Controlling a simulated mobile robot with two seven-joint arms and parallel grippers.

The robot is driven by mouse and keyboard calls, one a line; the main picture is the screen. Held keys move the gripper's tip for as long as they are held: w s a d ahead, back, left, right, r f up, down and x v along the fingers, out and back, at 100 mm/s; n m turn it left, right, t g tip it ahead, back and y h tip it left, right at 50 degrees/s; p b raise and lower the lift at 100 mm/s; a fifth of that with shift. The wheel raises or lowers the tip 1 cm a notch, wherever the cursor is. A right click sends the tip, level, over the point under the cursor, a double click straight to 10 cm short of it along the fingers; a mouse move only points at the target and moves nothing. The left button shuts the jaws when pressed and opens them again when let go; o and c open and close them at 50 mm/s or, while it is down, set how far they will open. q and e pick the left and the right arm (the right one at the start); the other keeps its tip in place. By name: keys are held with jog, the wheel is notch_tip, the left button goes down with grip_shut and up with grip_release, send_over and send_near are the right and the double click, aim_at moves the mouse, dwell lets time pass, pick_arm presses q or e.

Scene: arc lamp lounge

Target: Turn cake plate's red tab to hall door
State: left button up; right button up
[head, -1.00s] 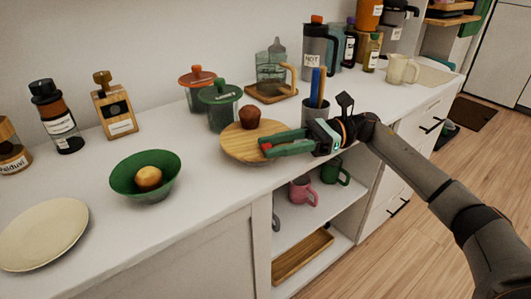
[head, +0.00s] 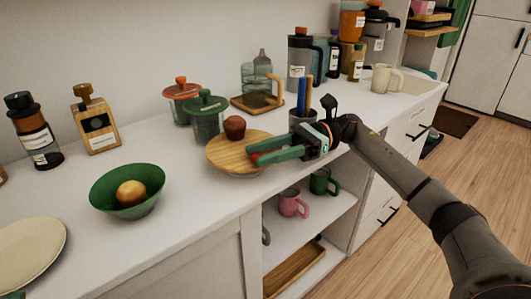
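The cake plate (head: 222,148) is a round wooden board on the white counter, with a brown muffin (head: 235,127) on it. Its red tab (head: 256,157) shows at the plate's near right edge, partly hidden by my fingers. My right gripper (head: 256,152) reaches in from the right over that edge. Its green fingers are apart, with the tab close to their tips; whether they touch it I cannot tell. A green sliver at the bottom left corner may be a tip of my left gripper (head: 12,295). The hall door is not identifiable.
A green bowl (head: 105,192) with a bun stands left of the plate. Lidded jars (head: 207,122) stand behind it. A cup (head: 303,119) with blue and wooden utensils stands close behind my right gripper. Open shelves with mugs (head: 293,203) lie below. Counter between bowl and plate is clear.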

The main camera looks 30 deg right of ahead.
jog(key=o, duration=0.4)
jog(key=shift+f, duration=0.15)
jog(key=d, duration=0.8)
jog(key=s+d, duration=0.1)
jog(key=d, duration=0.3)
jog(key=shift+d, duration=0.25)
